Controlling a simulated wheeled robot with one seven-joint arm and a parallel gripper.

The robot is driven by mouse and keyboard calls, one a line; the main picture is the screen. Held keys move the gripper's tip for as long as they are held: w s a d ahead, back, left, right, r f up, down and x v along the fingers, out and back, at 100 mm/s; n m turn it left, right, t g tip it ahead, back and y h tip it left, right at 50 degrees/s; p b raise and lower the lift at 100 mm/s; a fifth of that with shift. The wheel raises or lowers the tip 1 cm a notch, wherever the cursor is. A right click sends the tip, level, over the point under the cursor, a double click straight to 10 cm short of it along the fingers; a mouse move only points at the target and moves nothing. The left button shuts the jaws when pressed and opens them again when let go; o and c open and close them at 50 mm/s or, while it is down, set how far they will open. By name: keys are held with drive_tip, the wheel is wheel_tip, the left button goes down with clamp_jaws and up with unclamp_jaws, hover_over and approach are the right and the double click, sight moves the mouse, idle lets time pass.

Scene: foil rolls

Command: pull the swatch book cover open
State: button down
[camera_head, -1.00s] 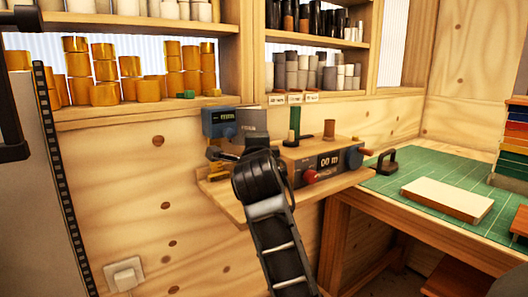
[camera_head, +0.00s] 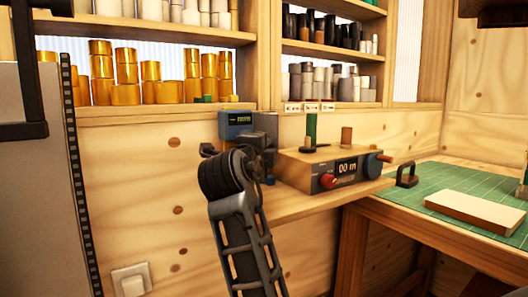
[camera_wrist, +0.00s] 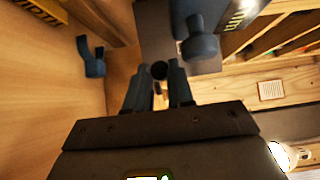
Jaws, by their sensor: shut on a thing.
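I cannot make out a swatch book for certain. A flat cream block (camera_head: 475,210) lies on the green mat at the right in the head view. My gripper is mostly hidden behind my own arm there, beside a blue gauge (camera_head: 236,124) on the wooden shelf. In the wrist view my gripper (camera_wrist: 158,84) has its fingers closed around a small dark round piece (camera_wrist: 158,71). A grey panel (camera_wrist: 155,28) is just beyond the fingertips, and the blue gauge (camera_wrist: 212,40) is to their right. Whether the dark piece joins the grey panel is unclear.
A counter box (camera_head: 325,165) with a red knob stands right of my arm on the shelf. The green mat (camera_head: 432,187) bears a black handle (camera_head: 406,173). Gold foil rolls (camera_head: 125,75) line the rack above. A grey cabinet (camera_head: 55,190) stands at the left.

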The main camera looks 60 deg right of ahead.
drive_tip(key=c, duration=1.3)
unclamp_jaws()
drive_tip(key=shift+o, duration=0.2)
drive_tip(key=b+v, duration=0.1)
drive_tip(key=v, duration=0.6)
drive_tip(key=shift+a, duration=0.4)
drive_tip(key=shift+o, duration=0.2)
